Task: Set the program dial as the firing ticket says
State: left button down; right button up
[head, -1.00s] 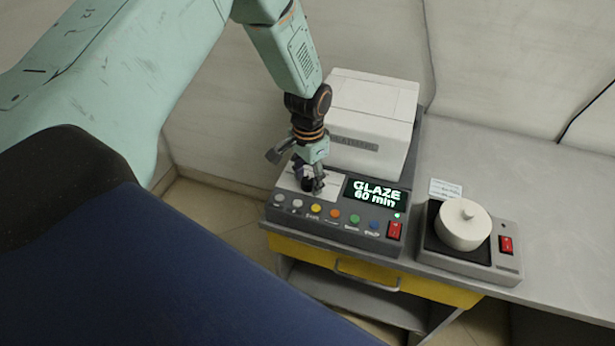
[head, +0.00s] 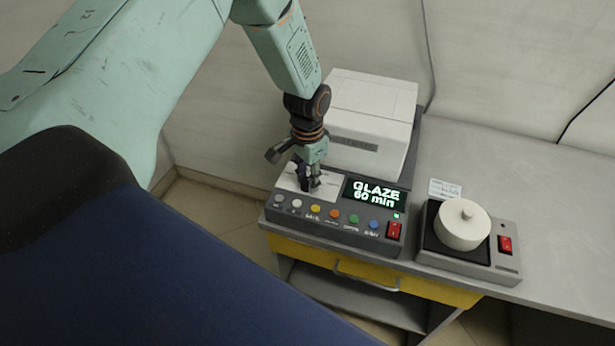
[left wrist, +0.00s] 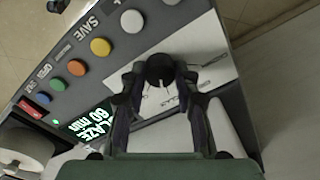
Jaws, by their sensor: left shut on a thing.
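The program dial (left wrist: 160,68) is a dark round knob on a white plate (left wrist: 200,45) at the left of the control panel. My left gripper (head: 309,187) is over the plate with its fingers down, shut on the dial. The left wrist view shows the fingers (left wrist: 160,80) on both sides of the knob. The panel's display (head: 374,193) reads "GLAZE 60 min" in white on dark green. A small white card (head: 445,188) with print too small to read stands at the back of the bench, behind the round white pot. My right gripper is not in view.
Coloured buttons (head: 316,209) line the panel's front, with a red switch (head: 394,230) at its right end. A white kiln-like box (head: 372,115) stands behind. A lidded white pot (head: 463,225) sits on a dark unit to the right. The bench (head: 560,220) at right is clear.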

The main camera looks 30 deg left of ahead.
aim_at(307, 181)
pick_arm(q)
jog(key=shift+m, duration=0.3)
jog(key=c, duration=1)
grip_release()
jog(key=shift+s, duration=0.1)
notch_tip(307, 181, up, 12)
